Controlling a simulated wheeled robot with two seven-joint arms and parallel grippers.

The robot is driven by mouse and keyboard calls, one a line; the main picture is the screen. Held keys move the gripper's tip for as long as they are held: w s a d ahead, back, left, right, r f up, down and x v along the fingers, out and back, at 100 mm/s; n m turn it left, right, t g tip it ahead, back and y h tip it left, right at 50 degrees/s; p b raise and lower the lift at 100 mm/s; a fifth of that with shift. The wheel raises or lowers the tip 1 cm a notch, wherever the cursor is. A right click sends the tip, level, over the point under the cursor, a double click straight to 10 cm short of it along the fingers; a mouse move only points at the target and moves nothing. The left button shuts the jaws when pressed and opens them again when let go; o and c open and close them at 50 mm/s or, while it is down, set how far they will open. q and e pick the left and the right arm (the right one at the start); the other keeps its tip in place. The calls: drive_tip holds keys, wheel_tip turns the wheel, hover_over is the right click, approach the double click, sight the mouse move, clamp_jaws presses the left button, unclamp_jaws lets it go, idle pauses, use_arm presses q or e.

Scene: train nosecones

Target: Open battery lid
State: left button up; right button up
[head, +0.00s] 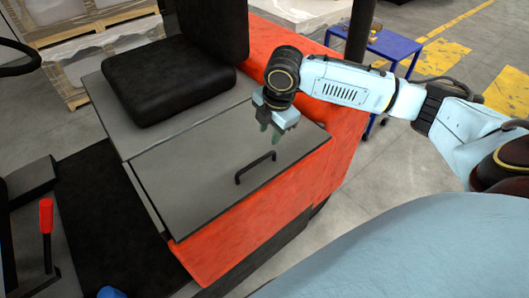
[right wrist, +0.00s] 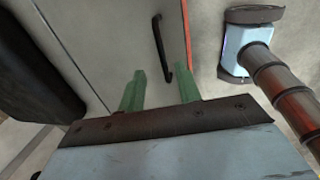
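The battery lid (head: 215,165) is a flat grey panel on the red vehicle, lying closed. A black bar handle (head: 255,167) stands on it near its right side. My right gripper (head: 270,137) hangs above the lid, a little beyond the handle in the head view, its fingers pointing down. In the right wrist view its two green fingers (right wrist: 160,90) are apart with nothing between the tips. The handle (right wrist: 161,48) shows there ahead of the fingers, with the lid (right wrist: 120,40) around it. My left gripper is not in view.
A black seat (head: 170,75) stands behind the lid. A red lever (head: 46,217) rises at the left. A blue cart (head: 392,45) stands at the back right, and pallets with wrapped goods (head: 100,60) at the back left. Floor right of the vehicle is clear.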

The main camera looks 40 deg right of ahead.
sight(264, 157)
drive_tip(key=f, duration=0.3)
drive_tip(key=w+f, duration=0.1)
drive_tip(key=f, duration=0.3)
drive_tip(key=w+f, duration=0.1)
drive_tip(key=f, duration=0.3)
drive_tip(key=shift+w+a, duration=0.1)
clamp_jaws()
drive_tip(key=shift+r, duration=0.1)
